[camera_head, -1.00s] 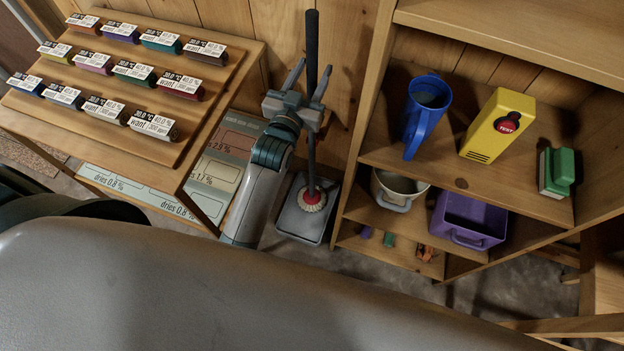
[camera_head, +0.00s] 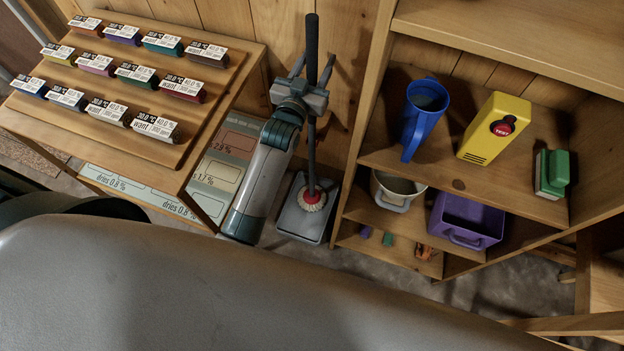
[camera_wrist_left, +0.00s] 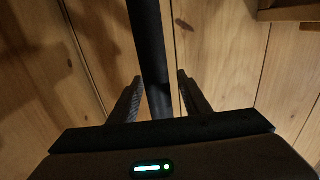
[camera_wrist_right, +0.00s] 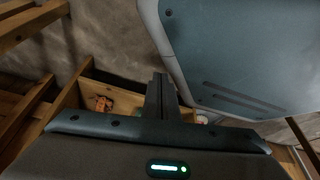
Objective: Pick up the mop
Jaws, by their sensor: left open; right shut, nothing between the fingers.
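The mop (camera_head: 312,150) stands upright in the head view, its dark handle rising from a round white and red head (camera_head: 312,198) on a grey tray (camera_head: 293,222). My left gripper (camera_head: 315,65) is open at the upper part of the handle. In the left wrist view the black handle (camera_wrist_left: 150,60) passes between the two open fingers (camera_wrist_left: 158,90), with a gap on each side. My right gripper (camera_wrist_right: 160,85) shows in the right wrist view, shut and empty, away from the mop.
A wooden shelf unit (camera_head: 362,160) stands right of the mop, holding a blue jug (camera_head: 424,118), a yellow box (camera_head: 495,128) and a purple bin (camera_head: 468,220). A table (camera_head: 235,75) with rows of labelled blocks is at left. A plank wall is close behind.

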